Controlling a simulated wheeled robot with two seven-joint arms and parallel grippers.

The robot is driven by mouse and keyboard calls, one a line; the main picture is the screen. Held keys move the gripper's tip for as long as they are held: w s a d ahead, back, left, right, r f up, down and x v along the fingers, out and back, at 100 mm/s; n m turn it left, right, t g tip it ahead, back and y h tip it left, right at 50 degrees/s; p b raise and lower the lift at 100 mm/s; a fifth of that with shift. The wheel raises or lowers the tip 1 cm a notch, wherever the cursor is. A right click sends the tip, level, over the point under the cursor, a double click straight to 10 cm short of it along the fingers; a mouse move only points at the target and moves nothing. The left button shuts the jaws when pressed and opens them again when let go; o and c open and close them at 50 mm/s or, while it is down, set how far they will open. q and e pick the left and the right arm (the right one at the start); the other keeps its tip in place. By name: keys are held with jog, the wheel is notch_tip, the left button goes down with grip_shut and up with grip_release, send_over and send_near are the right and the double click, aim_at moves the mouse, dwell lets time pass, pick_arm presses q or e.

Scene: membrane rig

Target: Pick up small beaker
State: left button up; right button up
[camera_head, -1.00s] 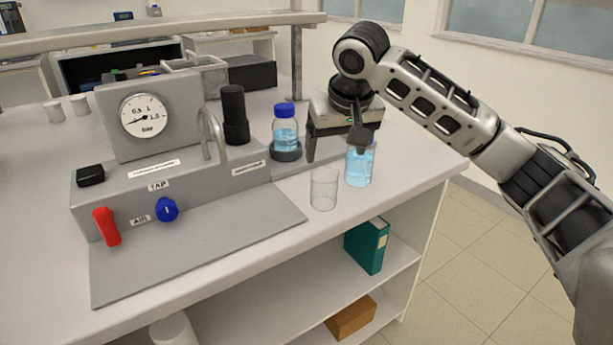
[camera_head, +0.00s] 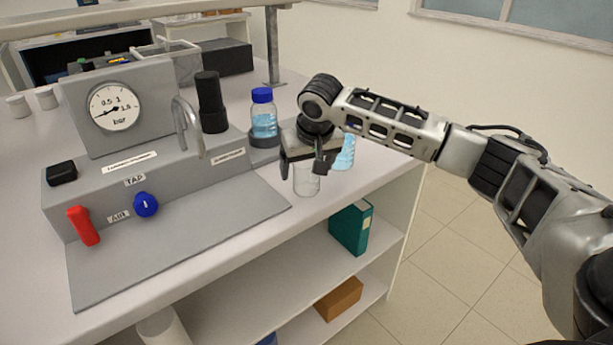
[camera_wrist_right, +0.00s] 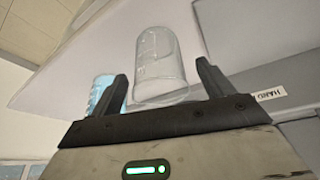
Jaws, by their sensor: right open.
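The small beaker is clear, empty glass (camera_head: 306,182) and stands on the bench near its front right edge, partly hidden by my right gripper in the head view. My right gripper (camera_head: 301,168) is open at the beaker. In the right wrist view the beaker (camera_wrist_right: 160,68) shows between the two spread fingers of the gripper (camera_wrist_right: 162,88), with a gap on both sides. A second beaker with blue liquid (camera_head: 344,153) stands just right of it, partly behind the gripper, and also shows left of the left finger in the wrist view (camera_wrist_right: 99,92). My left gripper is not in view.
A grey rig with a pressure gauge (camera_head: 114,107), a red lever (camera_head: 83,226) and a blue knob (camera_head: 145,204) fills the left of the bench. A blue-capped bottle (camera_head: 264,117) stands behind the gripper. The grey plate (camera_head: 180,245) before the rig is bare.

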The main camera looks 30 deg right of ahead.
aim_at(307, 174)
jog(key=x, duration=0.3)
jog(key=shift+f, duration=0.25)
jog(key=shift+s, duration=0.1)
jog(key=shift+c, duration=0.3)
jog(key=c, duration=1)
jog(key=shift+r, duration=0.15)
